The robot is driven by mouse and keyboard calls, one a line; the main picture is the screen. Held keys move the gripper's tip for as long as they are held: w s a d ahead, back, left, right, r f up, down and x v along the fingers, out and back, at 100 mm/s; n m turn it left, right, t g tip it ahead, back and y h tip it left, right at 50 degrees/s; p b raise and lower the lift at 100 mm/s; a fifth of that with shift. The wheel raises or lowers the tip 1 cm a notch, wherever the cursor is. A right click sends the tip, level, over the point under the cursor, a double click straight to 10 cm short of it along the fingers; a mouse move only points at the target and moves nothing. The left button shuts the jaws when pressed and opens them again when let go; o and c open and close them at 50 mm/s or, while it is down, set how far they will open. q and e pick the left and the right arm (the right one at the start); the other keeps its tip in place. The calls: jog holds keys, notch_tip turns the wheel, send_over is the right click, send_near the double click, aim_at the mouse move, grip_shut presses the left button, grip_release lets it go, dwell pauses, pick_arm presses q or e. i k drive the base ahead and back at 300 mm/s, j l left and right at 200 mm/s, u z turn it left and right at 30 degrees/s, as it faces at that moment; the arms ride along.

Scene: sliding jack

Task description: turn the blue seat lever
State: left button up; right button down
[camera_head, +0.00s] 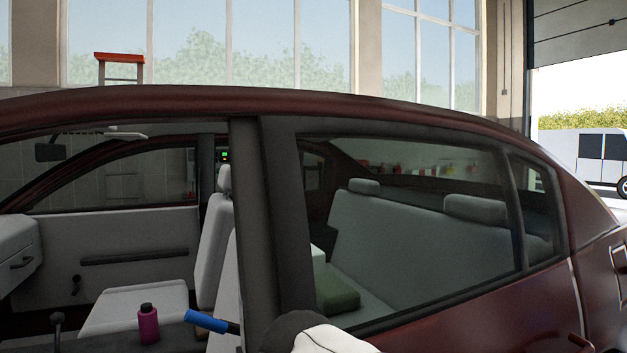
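The blue seat lever (206,321) shows low in the head view, through the open front window of a dark red car. It is a blue grip on a short dark shaft. It slants down to the right beside the front seat, and its shaft end runs toward the dark door pillar. A white and dark rounded link of my arm shows at the bottom, right of the lever and outside the pillar. Neither gripper shows in this view, and nothing visible touches the blue grip.
A magenta bottle (148,324) stands left of the lever. The car's thick middle pillar (266,210) stands right of it. The roof edge (230,98) bounds the window above. A green box (337,293) lies on the rear seat (400,250).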

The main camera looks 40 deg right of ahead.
aim_at(221, 327)
jog(key=k+l, duration=0.15)
jog(key=l, duration=0.2)
jog(key=k+l, duration=0.1)
jog(key=l, duration=0.25)
jog(key=k+l, duration=0.15)
jog(key=l, duration=0.2)
jog(key=k+l, duration=0.15)
jog(key=l, duration=0.15)
jog(key=k+l, duration=0.1)
jog(key=l, duration=1.05)
jog(key=j, duration=0.65)
jog(key=k+j, duration=0.1)
jog(key=j, duration=0.55)
